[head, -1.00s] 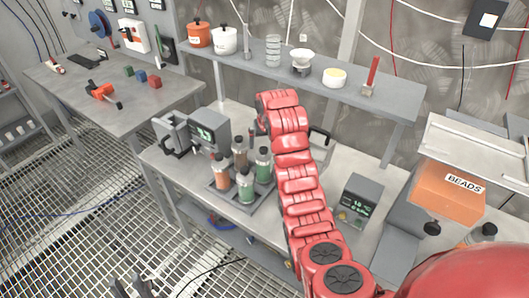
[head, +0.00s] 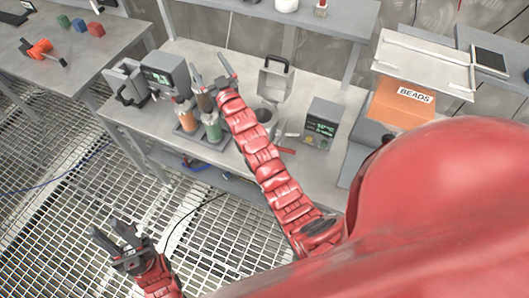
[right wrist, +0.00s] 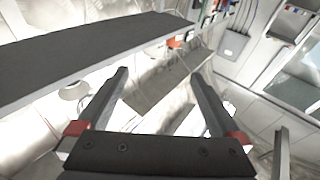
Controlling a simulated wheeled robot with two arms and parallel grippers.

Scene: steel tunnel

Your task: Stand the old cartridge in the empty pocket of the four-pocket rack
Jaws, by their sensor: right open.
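The four-pocket rack (head: 197,137) stands on the bench near its front edge. It holds an orange-brown cartridge (head: 187,118), a brown one (head: 205,101) and a green one (head: 213,128), all upright. The fourth pocket is hidden behind my right arm. I cannot tell which cartridge is the old one. My right gripper (head: 213,70) is open over the back of the rack. In the right wrist view its fingers (right wrist: 160,78) are apart with nothing between them. My left gripper (head: 104,228) is open and empty, low over the floor grating, away from the bench.
A grey device with a screen (head: 168,72) stands left of the rack. A second display box (head: 321,124) stands right of my right arm. An orange BEADS bin (head: 402,101) is further right. A shelf (head: 320,22) runs behind the bench. A side table (head: 75,60) is at left.

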